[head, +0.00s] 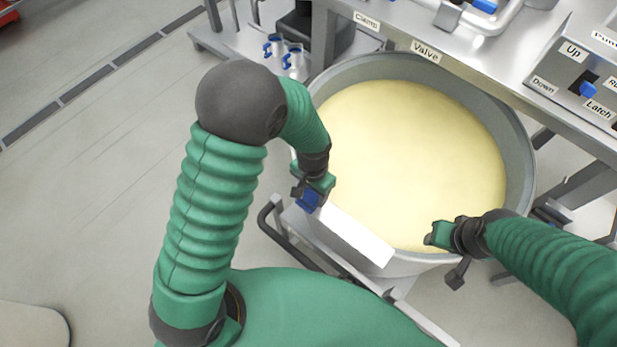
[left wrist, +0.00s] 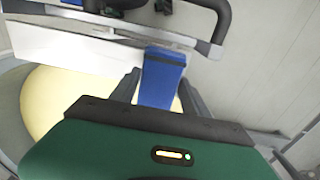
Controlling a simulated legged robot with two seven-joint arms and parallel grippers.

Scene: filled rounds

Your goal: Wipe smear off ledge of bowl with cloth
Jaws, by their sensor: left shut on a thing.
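The large round metal bowl (head: 517,150) is filled with a smooth pale yellow mass (head: 415,150). A flat white ledge (head: 350,237) runs along its front left rim; it also shows in the left wrist view (left wrist: 65,52). My left gripper (head: 309,193) is at the ledge's upper left end, shut on a blue cloth (head: 306,202). In the left wrist view the cloth (left wrist: 162,78) sticks out between the fingers, at the ledge's end; I cannot tell whether it touches. I cannot make out a smear. My right gripper (head: 440,235) is over the bowl's front rim, its jaw opening unclear.
A metal bench (head: 400,25) with labels "Clamp" and "Valve" stands behind the bowl. A control box (head: 575,75) with a blue lever is at the right. A dark handle rail (head: 275,225) lies left of the ledge.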

